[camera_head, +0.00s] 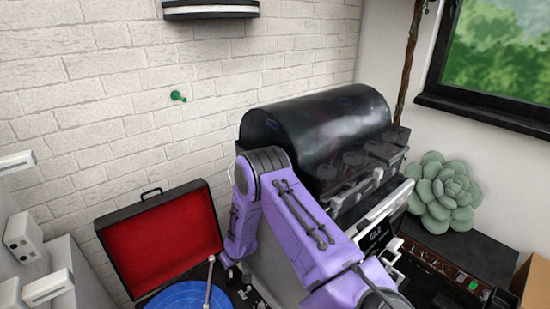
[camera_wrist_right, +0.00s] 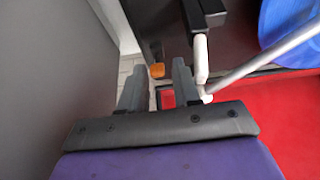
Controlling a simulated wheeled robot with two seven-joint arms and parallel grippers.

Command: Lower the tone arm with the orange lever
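The record player (camera_head: 162,237) is at the lower left of the head view, with its red-lined lid raised. Its silver tone arm (camera_head: 209,281) lies over a blue record (camera_head: 190,296); in the right wrist view the tone arm (camera_wrist_right: 262,62) slants up to the right. The small orange lever (camera_wrist_right: 157,70) shows only in the right wrist view, between the fingertips and apparently beyond them. My right gripper (camera_wrist_right: 158,80) is open, one finger on each side of the lever's position; contact cannot be told. My left gripper is not in view.
A large black-topped machine (camera_head: 318,130) stands right of the record player, partly behind my purple right arm. A green succulent (camera_head: 444,192) stands on a dark case at right. White boxes (camera_head: 25,238) are at the left edge. A grey surface (camera_wrist_right: 50,75) fills the wrist view's left side.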

